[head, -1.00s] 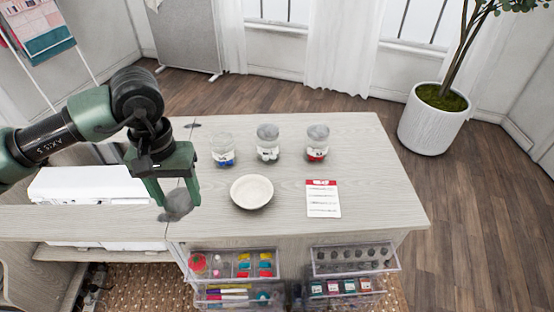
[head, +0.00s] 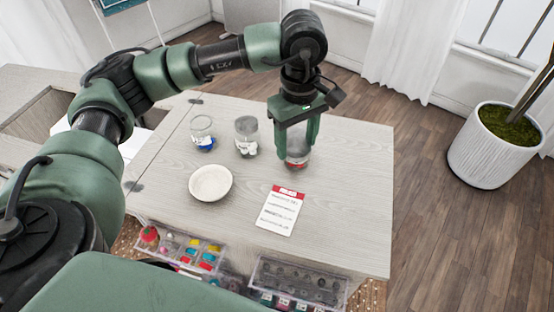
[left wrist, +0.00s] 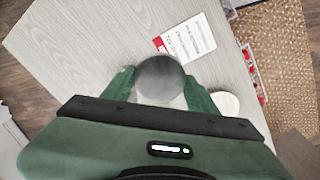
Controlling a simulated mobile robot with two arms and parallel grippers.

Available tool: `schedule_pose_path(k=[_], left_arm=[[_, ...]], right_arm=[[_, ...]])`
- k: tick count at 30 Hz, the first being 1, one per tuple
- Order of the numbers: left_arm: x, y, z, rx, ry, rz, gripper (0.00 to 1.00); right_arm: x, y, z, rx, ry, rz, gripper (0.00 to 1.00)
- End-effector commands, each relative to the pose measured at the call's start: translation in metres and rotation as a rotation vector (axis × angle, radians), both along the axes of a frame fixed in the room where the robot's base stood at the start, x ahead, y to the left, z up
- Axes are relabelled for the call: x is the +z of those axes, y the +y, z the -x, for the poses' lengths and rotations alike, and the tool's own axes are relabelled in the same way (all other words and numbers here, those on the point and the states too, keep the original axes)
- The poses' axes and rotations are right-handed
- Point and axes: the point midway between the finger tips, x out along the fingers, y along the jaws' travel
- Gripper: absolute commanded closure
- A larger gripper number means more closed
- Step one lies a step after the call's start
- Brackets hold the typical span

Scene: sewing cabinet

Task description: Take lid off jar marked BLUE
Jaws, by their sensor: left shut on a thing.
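My left gripper (head: 296,143) is over the right-hand jar (head: 297,160), which has red contents. It is shut on a grey round lid (left wrist: 160,78), seen between the fingers in the left wrist view. I cannot tell whether this lid sits on that jar or is held just above it. The left jar (head: 203,135), with blue contents, looks open at the top. The middle jar (head: 246,145) has white contents; its top is unclear. The jar labels are too small to read. My right gripper is not in view.
A white bowl (head: 210,183) stands in front of the jars. A card with a red header (head: 281,211) lies on the wooden top (head: 345,200). Clear trays (head: 300,282) of sewing items are below the front edge. The right of the top is free.

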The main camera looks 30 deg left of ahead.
Motion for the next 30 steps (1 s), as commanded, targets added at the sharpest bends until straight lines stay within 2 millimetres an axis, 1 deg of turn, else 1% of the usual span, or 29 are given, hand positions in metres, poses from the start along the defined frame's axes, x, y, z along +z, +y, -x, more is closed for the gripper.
schedule_pose_path(k=[1,3,10,30], left_arm=[[0.002,0.002,-0.002,0.119,-0.001,0.004,0.90],[0.004,0.006,-0.005,0.293,-0.003,0.007,0.90],[0.011,0.017,-0.015,0.869,-0.011,0.022,0.90],[0.025,0.057,-0.035,2.555,-0.013,0.058,0.90]], right_arm=[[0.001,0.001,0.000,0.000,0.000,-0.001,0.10],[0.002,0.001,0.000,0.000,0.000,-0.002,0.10],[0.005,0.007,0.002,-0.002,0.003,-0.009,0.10],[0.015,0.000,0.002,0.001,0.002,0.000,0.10]])
